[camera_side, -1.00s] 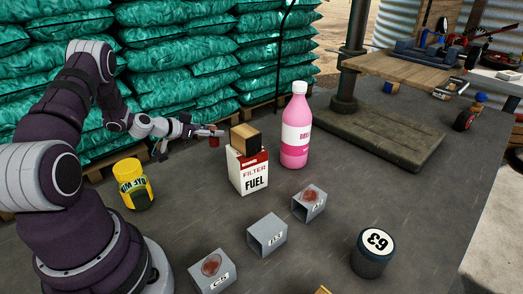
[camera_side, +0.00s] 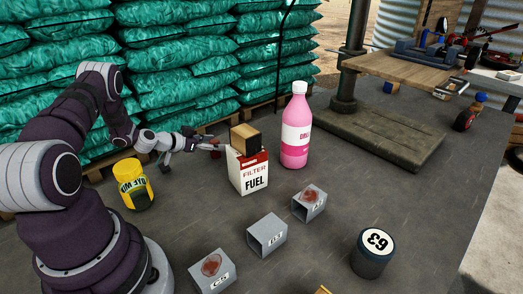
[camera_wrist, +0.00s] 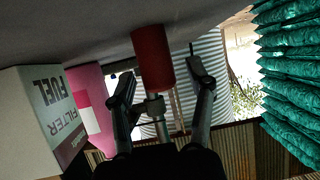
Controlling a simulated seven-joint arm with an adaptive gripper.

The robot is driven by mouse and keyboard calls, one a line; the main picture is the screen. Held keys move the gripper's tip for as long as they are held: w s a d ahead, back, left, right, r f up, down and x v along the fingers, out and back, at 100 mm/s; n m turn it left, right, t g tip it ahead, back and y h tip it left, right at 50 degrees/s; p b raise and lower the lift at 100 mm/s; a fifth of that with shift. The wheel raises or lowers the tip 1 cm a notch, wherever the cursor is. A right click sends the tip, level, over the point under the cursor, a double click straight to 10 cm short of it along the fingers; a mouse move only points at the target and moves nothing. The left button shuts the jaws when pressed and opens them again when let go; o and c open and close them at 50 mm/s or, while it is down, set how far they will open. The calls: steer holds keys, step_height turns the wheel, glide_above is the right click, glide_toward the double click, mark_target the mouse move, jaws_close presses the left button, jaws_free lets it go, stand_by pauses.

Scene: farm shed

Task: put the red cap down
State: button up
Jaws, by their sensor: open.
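The red cap (camera_wrist: 153,58) shows in the wrist view between the spread fingers of my gripper (camera_wrist: 158,72), with gaps on both sides. Its far end meets the grey bench top, which fills the upper part of that tilted picture. In the side view the cap (camera_side: 215,154) is small and partly hidden, low behind and left of the FUEL filter box. My gripper (camera_side: 213,146) is open there, reaching in from the left, low over the bench.
The white-and-red filter box (camera_side: 252,172), with a wooden block (camera_side: 245,138) on top, stands close to my gripper. A pink bottle (camera_side: 295,130) is to its right, a yellow can (camera_side: 135,185) to the left. Grey holders (camera_side: 266,236) and a dark round tin (camera_side: 372,253) stand nearer the camera.

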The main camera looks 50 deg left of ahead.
steer(key=shift+r, duration=0.15)
steer(key=v, duration=0.7)
steer(key=shift+s+r, duration=0.1)
steer(key=shift+s, duration=0.15)
steer(key=shift+w, duration=0.1)
steer(key=w+d+r, duration=0.3)
steer(key=w+r, duration=0.2)
steer(key=r, duration=0.3)
steer(key=d+r+g, duration=0.1)
steer(key=d, duration=0.2)
steer(key=d+r+g+h, duration=0.1)
steer(key=d+r, duration=0.1)
steer(key=d, duration=0.1)
steer(key=d+r+m+g+h, duration=0.1)
steer(key=d, duration=0.2)
steer(key=shift+d+r, duration=0.15)
steer(key=shift+d, duration=0.1)
steer(key=s+d+r+g, duration=0.1)
steer(key=s+d+g, duration=0.1)
steer(key=s+d, duration=0.2)
steer(key=s+d+r+g+y, duration=0.1)
steer(key=s+d, duration=0.3)
steer(key=s, duration=0.6)
steer(key=shift+d+r+n+g+y, duration=0.3)
steer(key=shift+d+r+g, duration=0.1)
steer(key=shift+r+g, duration=0.15)
